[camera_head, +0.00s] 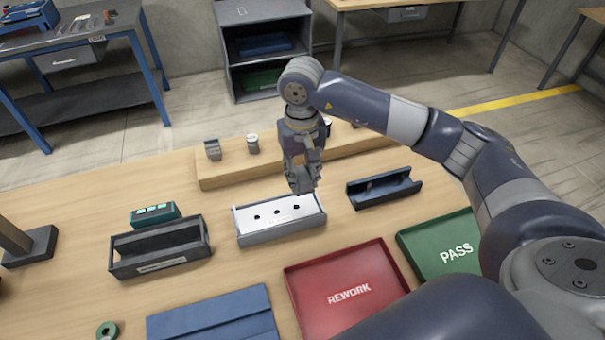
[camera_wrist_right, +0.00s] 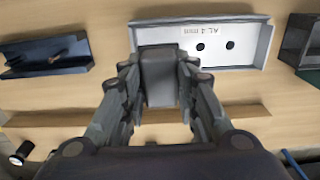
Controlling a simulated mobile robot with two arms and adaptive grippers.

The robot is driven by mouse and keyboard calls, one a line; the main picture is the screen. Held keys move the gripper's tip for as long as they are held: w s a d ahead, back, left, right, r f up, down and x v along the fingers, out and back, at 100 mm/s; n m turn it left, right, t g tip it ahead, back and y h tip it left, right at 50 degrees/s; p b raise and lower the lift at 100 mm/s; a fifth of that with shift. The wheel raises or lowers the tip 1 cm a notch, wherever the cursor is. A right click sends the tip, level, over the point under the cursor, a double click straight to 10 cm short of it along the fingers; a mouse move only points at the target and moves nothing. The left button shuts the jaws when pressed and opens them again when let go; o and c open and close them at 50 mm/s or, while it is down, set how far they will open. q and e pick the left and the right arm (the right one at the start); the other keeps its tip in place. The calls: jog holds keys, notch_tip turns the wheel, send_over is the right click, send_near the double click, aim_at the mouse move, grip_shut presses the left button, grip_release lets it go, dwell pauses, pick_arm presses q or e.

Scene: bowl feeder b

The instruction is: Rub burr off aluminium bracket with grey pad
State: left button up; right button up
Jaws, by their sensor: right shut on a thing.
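The aluminium bracket (camera_head: 270,213) is a pale flat plate with several dark holes, lying in a light grey open tray (camera_head: 284,232) mid-table. In the wrist view the plate (camera_wrist_right: 222,52) carries the marking "AL 4 mm" and the tray spans the top. My right gripper (camera_head: 302,174) is above the tray's far right corner, pointing down. It is shut on the grey pad (camera_wrist_right: 158,78), a dark grey block between its fingers. The pad covers one end of the plate in the wrist view; I cannot tell whether they touch. My left gripper is out of view.
A dark blue tray (camera_head: 385,198) stands right of the bracket tray, a black tray (camera_head: 165,262) left. In front are a red REWORK tray (camera_head: 345,270), a green PASS tray (camera_head: 430,240) and a blue mat (camera_head: 213,315). A wooden riser (camera_head: 225,176) runs behind.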

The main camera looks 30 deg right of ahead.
jog(key=shift+a+r, duration=0.1)
jog(key=shift+r, duration=0.3)
jog(key=shift+r+p, duration=0.9)
jog(key=shift+r, duration=1.75)
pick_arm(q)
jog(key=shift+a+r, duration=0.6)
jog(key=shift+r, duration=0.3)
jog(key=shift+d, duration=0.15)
